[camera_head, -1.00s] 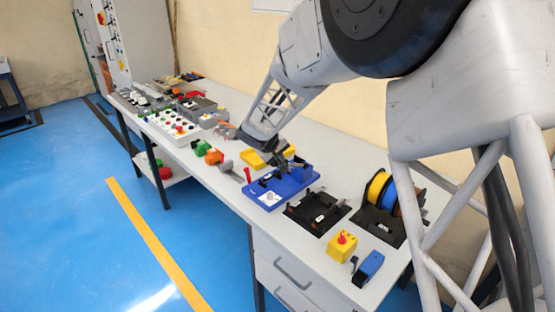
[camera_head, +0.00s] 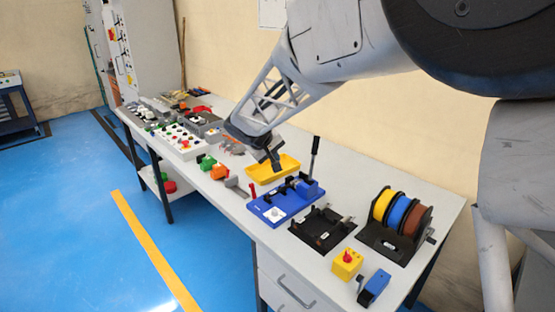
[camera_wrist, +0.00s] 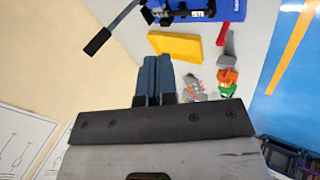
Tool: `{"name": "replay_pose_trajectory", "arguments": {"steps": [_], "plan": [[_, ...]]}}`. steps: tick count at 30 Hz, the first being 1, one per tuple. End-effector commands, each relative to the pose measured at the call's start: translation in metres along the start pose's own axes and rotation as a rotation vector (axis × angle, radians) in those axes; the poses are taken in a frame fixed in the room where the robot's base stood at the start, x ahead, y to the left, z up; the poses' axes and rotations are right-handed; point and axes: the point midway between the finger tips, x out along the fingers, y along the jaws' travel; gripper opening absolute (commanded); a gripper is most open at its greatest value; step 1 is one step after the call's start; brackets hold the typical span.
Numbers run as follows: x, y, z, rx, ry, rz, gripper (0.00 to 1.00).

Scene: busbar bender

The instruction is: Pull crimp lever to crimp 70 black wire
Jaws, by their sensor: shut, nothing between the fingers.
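The blue crimping fixture (camera_head: 272,212) sits on the bench, its lever (camera_head: 315,152) standing nearly upright with a dark grip at the top. In the wrist view the lever's dark grip (camera_wrist: 97,42) is at upper left, and the fixture's blue base (camera_wrist: 232,8) is at the top edge. My gripper (camera_head: 275,165) is left of the lever, above the yellow tray, and touches neither lever nor fixture. Its fingers (camera_wrist: 157,60) are together and empty in the wrist view. I cannot make out a black wire in the fixture.
The yellow tray (camera_head: 262,178) lies beside the fixture. A black holder (camera_head: 322,230), a rack of yellow, blue and brown spools (camera_head: 400,215), a yellow box with a red button (camera_head: 346,265) and a blue tool (camera_head: 374,287) stand nearer. Small green and orange parts lie left.

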Motion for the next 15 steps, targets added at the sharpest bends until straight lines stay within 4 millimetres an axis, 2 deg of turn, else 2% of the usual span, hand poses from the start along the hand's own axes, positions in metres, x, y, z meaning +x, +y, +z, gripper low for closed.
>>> {"name": "replay_pose_trajectory", "arguments": {"steps": [15], "plan": [[-0.0039,0.0028,0.0042,0.007,-0.003,-0.003,0.00]]}}
